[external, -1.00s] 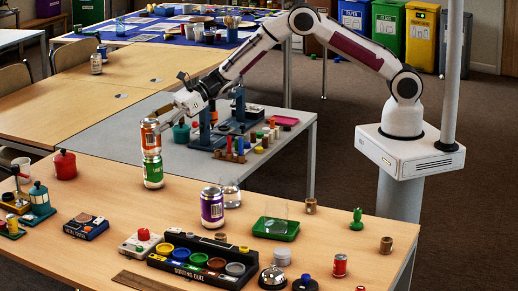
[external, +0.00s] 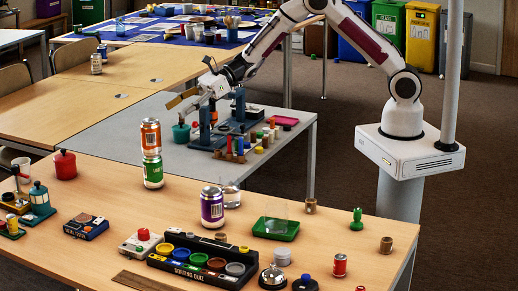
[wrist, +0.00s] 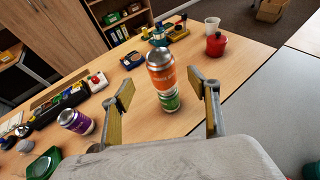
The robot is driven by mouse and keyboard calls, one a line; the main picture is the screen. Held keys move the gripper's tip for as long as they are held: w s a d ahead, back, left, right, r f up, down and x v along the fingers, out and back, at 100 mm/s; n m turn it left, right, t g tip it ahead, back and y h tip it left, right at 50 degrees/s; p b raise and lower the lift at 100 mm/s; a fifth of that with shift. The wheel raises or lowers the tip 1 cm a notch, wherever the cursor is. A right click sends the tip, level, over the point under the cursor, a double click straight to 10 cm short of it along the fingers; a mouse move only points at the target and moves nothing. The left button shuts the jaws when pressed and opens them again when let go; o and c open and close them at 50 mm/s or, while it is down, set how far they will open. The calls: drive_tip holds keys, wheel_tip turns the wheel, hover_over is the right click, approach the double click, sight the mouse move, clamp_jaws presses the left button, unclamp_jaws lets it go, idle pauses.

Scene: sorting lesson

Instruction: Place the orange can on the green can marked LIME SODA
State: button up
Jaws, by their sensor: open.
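The orange can (external: 151,136) stands upright on top of the green can (external: 153,172) near the back edge of the wooden table. In the wrist view the orange can (wrist: 161,72) is above the green can (wrist: 170,102), and both are ahead of my fingers. My gripper (external: 180,101) is up and to the right of the stack, apart from it. In the wrist view my gripper (wrist: 166,100) is open and empty, with a finger on either side of the view of the cans. The green can's label is too small to read fully.
A purple can (external: 212,207) stands to the right, with a clear beaker (external: 231,195) behind it. A red pot (external: 65,165) is to the left. The sorting quiz tray (external: 203,262) lies in front. The table around the stack is clear.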

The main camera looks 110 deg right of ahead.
drive_tip(key=shift+s, duration=0.2)
drive_tip(key=shift+r, duration=0.1)
idle(0.5)
drive_tip(key=s+a+r+n+g+y, duration=0.1)
drive_tip(key=s+a+r+n+y, duration=0.1)
drive_tip(key=s+a+r+n, duration=0.4)
drive_tip(key=s+a+r+n+g+y, duration=0.1)
drive_tip(key=a+r+n, duration=0.25)
drive_tip(key=a, duration=0.45)
drive_tip(key=s+a+r+n+g, duration=0.45)
drive_tip(key=s+a+n, duration=0.45)
drive_tip(key=s, duration=0.4)
drive_tip(key=s+a+n+g+h, duration=0.1)
drive_tip(key=s+a+n+h, duration=0.15)
drive_tip(key=s+n, duration=0.95)
drive_tip(key=s+d+n+h, duration=0.1)
drive_tip(key=s+d, duration=0.1)
drive_tip(key=s, duration=0.6)
drive_tip(key=s+d+f+n+h, duration=0.1)
drive_tip(key=s+d+n+h, duration=0.1)
drive_tip(key=s, duration=0.6)
drive_tip(key=shift+d+f, duration=0.15)
drive_tip(key=shift+d, duration=0.7)
drive_tip(key=shift+h, duration=0.25)
idle(0.6)
